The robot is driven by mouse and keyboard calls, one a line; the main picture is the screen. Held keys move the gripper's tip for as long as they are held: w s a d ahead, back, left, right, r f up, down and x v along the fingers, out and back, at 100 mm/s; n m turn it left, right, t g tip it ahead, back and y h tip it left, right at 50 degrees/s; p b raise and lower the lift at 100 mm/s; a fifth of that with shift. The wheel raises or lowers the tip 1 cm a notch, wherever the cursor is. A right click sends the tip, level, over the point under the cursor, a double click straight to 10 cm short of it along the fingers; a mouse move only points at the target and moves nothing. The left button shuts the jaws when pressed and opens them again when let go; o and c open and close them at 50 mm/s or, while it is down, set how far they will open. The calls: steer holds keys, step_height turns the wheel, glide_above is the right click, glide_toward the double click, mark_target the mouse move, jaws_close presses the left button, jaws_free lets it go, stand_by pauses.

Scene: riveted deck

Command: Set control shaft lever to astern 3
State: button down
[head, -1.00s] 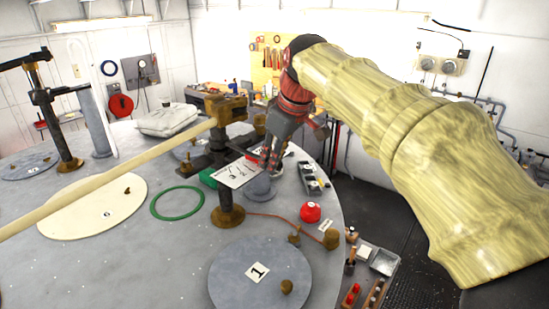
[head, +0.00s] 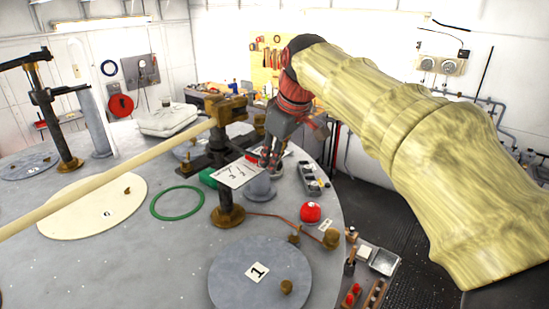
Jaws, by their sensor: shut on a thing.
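My gripper (head: 268,161) is beyond the dark post, above the deck's far right part, with its fingers pointing down. It is shut on what looks like the end of the control shaft lever, mostly hidden by the fingers. A white plate with black markings (head: 238,174) lies just left of the fingertips; its markings are too small to read. The dark post (head: 226,190) stands on a brown round foot in front of the plate.
A long pale pole (head: 110,180) crosses the left side to a brass bracket (head: 226,107). A switch box (head: 312,178) is right of my gripper.

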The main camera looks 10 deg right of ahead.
steer(key=s+a+m, duration=0.1)
steer(key=a, duration=0.1)
steer(key=s+a+m+h, duration=0.1)
steer(key=s+a+m, duration=0.1)
steer(key=a, duration=0.1)
steer(key=s+a+m+h, duration=0.1)
steer(key=a, duration=0.1)
steer(key=shift+s+a+m, duration=0.3)
steer(key=shift+s+m, duration=0.05)
steer(key=shift+m, duration=0.05)
steer(key=shift+s+a+m, duration=0.25)
steer(key=shift+a+m, duration=0.35)
steer(key=shift+a, duration=0.2)
steer(key=c, duration=1.7)
jaws_free()
steer(key=shift+h, duration=0.3)
steer(key=shift+o, duration=0.3)
steer(key=v, duration=1.2)
steer(key=shift+s, duration=0.15)
